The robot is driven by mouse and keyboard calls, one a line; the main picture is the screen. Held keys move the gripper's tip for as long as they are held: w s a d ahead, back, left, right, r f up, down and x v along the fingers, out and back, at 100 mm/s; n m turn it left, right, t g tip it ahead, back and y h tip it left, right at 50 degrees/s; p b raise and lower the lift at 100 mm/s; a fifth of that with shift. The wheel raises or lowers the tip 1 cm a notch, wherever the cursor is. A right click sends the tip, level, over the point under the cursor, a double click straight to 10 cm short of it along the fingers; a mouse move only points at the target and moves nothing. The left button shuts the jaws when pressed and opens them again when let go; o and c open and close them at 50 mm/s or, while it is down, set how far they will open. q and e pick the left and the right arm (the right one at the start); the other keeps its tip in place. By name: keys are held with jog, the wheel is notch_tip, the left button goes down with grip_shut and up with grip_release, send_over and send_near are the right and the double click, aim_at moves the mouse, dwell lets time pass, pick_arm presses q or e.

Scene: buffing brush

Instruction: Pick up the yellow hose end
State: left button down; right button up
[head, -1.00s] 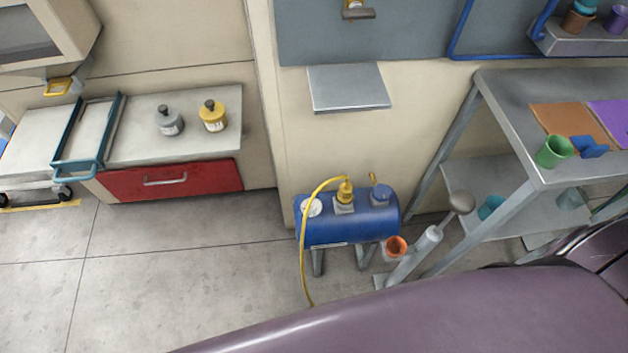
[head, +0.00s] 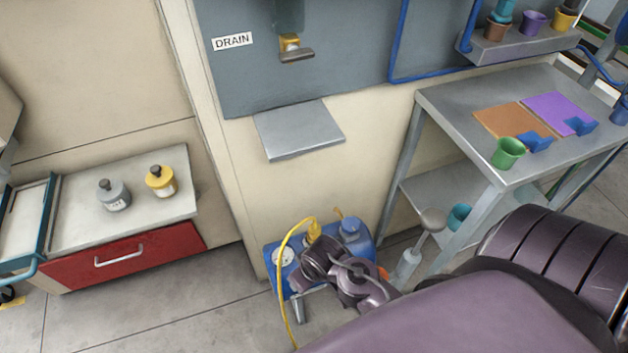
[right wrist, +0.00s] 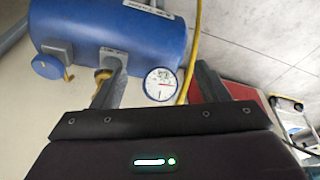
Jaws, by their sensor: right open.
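The yellow hose (head: 283,290) arches up from the floor to its yellow end fitting (head: 314,231) on top of the blue tank (head: 270,258). In the right wrist view the hose (right wrist: 194,55) runs down beside the gauge, near the right finger. A yellow piece (right wrist: 101,76) shows beside the left finger, which partly hides it. My right gripper (right wrist: 159,78) is open, its fingers apart with nothing visibly held between them. In the head view my right arm covers part of the tank, and the fingertips cannot be made out. My left gripper is out of view.
A round gauge (head: 284,257) and a blue cap (head: 352,228) are on the tank. A grey shelf (head: 300,130) juts from the wall above. A metal workbench (head: 470,120) stands to the right, and a red drawer (head: 125,255) to the left.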

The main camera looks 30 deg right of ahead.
notch_tip(320, 180, up, 5)
jog(key=w+t, duration=0.1)
jog(key=w, duration=0.1)
jog(key=m+h, duration=0.1)
jog(key=m, duration=0.3)
send_near(316, 232)
jog(key=x, duration=0.5)
jog(key=shift+w+a+b, duration=0.1)
jog(key=shift+a+b, duration=0.1)
jog(key=shift+b, duration=0.15)
jog(key=x, duration=0.1)
jog(key=b+x, duration=0.1)
jog(key=x, duration=0.1)
jog(key=b+x, duration=0.1)
jog(key=shift+w+d+f, duration=0.1)
jog(key=shift+d+f, duration=0.2)
jog(key=shift+f, duration=0.05)
jog(key=b+x, duration=0.1)
jog(key=x, duration=0.2)
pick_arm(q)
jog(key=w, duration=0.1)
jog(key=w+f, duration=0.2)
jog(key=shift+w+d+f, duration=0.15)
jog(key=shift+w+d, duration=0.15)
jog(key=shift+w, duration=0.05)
pick_arm(e)
jog(key=shift+r, duration=0.1)
